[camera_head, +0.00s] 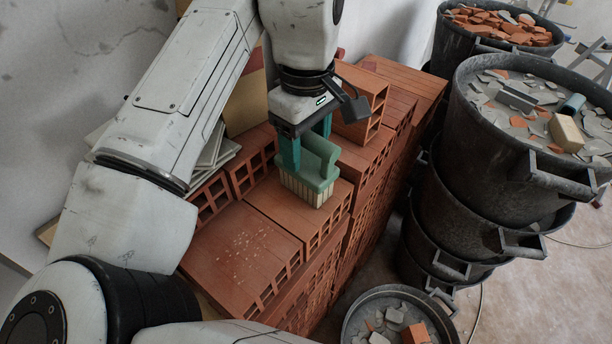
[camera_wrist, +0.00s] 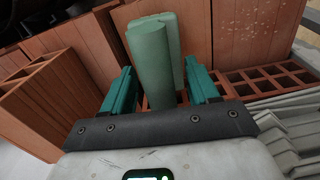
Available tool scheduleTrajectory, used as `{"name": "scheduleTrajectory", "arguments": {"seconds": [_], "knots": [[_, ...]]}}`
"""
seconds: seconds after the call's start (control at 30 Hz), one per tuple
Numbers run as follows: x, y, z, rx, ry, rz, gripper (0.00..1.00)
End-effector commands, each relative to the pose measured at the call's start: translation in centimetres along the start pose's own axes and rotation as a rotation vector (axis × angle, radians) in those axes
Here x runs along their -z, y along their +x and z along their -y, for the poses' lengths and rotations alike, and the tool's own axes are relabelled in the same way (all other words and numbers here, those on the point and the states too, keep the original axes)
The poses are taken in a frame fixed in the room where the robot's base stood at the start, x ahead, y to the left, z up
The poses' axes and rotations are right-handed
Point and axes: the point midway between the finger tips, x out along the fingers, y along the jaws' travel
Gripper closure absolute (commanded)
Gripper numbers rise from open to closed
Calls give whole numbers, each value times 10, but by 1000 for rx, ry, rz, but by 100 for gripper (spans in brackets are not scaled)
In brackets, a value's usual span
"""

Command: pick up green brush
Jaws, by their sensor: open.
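The green brush (camera_head: 318,166) with pale bristles stands bristles-down on top of the stacked red hollow bricks. My gripper (camera_head: 309,148) is directly above and around it, pointing down, with teal fingers open. In the wrist view, the green brush (camera_wrist: 153,58) lies between the two teal fingers of my gripper (camera_wrist: 161,92), with a gap visible on each side. The brush's near end reaches between the fingers. In the head view, part of the brush's back is hidden behind the fingers.
Red hollow bricks (camera_head: 240,248) form the stack under the brush, and one brick (camera_head: 361,100) stands higher right beside my gripper. Black rubble buckets (camera_head: 490,170) are stacked at the right. Grey tiles (camera_head: 213,155) lean at the left near my arm.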

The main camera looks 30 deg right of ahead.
Motion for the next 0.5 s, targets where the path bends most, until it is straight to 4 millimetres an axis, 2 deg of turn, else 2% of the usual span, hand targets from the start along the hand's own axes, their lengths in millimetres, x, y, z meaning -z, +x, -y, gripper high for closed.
{"name": "scheduleTrajectory", "arguments": {"seconds": [0.03, 0.3, 0.5], "knots": [[0, 6, 0, 1, 0, -1, 40], [0, 4, 0, 1, 0, 0, 40], [0, 4, 0, 1, 0, 0, 60]]}}
